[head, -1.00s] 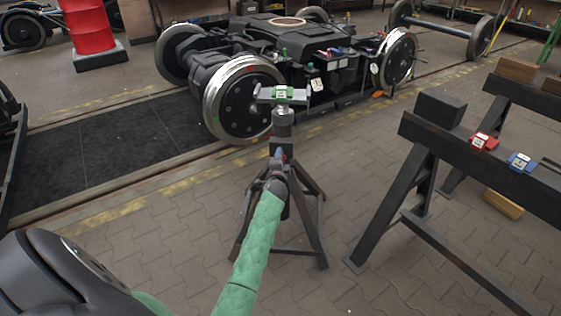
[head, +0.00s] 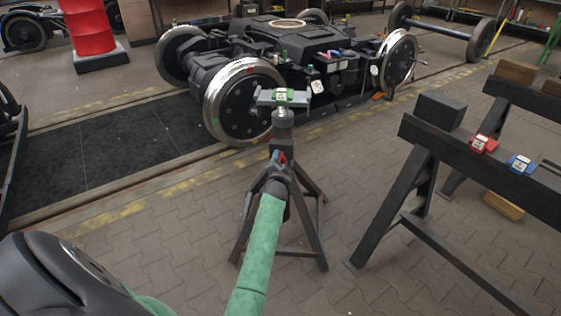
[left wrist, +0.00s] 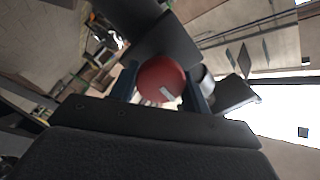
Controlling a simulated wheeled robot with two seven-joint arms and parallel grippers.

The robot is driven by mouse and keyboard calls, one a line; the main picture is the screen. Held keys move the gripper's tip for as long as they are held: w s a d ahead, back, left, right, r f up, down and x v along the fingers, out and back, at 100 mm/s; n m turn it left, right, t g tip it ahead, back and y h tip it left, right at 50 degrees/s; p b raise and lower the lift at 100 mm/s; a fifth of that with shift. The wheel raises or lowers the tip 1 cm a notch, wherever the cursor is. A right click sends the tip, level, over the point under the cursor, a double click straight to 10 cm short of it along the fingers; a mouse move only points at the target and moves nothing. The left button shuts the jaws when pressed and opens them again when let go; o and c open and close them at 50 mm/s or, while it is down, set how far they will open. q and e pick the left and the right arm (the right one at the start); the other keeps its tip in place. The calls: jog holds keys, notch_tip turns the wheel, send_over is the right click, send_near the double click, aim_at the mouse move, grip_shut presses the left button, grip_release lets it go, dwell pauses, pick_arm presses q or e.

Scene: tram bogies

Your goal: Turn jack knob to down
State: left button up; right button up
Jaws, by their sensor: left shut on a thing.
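The jack (head: 283,132) stands upright on splayed black legs in the middle of the head view. The red jack knob (left wrist: 161,79) with a white mark shows large in the left wrist view, between the two fingers of my left gripper (left wrist: 168,92). In the head view my left gripper (head: 277,160) is at the jack's column, at the knob's height, and my green-sleeved arm hides most of it. The gripper is shut on the knob. My right gripper is not seen.
A bogie (head: 300,60) with steel wheels stands behind the jack. A red drum (head: 88,28) stands at the back left. Paved floor around the jack is clear.

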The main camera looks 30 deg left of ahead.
pick_arm(q)
jog(key=shift+f, duration=0.15)
jog(key=o, duration=1)
jog(key=shift+c, duration=0.2)
jog(key=shift+s, duration=0.1)
jog(key=v, duration=0.7)
jog(key=shift+s+d, duration=0.2)
jog(key=shift+s, duration=0.15)
